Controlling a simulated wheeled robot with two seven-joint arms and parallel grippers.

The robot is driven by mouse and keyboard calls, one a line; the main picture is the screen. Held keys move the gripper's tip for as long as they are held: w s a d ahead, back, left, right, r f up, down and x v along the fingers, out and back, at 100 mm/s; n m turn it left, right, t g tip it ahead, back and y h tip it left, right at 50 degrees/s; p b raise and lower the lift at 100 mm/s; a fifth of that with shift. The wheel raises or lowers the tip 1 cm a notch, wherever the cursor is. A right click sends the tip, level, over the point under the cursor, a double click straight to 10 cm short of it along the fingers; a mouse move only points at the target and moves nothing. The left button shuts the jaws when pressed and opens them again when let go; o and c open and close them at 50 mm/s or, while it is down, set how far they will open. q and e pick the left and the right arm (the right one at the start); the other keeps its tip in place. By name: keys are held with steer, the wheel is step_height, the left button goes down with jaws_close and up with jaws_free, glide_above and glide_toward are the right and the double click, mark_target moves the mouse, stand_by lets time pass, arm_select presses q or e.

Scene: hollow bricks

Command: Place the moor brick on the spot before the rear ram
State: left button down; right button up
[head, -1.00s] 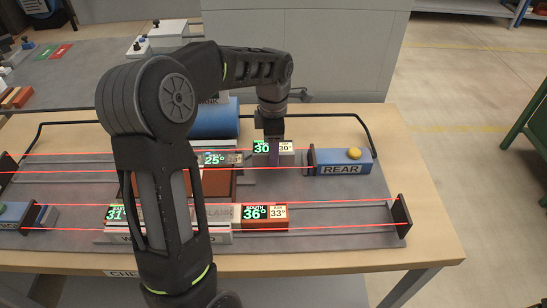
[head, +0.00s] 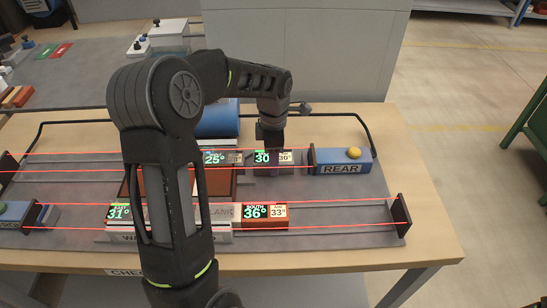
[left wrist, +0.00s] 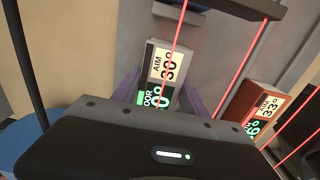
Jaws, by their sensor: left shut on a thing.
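The moor brick (head: 286,170), grey with a display of 30° and an aim label of 30°, is in the rear lane, just left of the blue rear ram (head: 341,168). My left gripper (head: 270,150) is shut on it from above. In the left wrist view the brick (left wrist: 153,64) shows upright between the fingers, its label partly covered by the gripper body (left wrist: 155,125). The spot before the ram is hidden by the brick and gripper. I cannot tell whether the brick's underside touches the bed. My right gripper is out of view.
The red south brick (head: 265,224), reading 36° with aim 33°, sits in the front lane beside other bricks. A brick reading 25° (head: 214,158) stands left of the moor brick. Red beams run along both lanes. A blue roller (head: 217,120) lies behind.

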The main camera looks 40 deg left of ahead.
arm_select(q)
steer(key=c, duration=0.6)
jaws_free()
step_height(320, 180, up, 12)
steer(key=shift+r+b, duration=0.15)
steer(key=shift+b, duration=0.15)
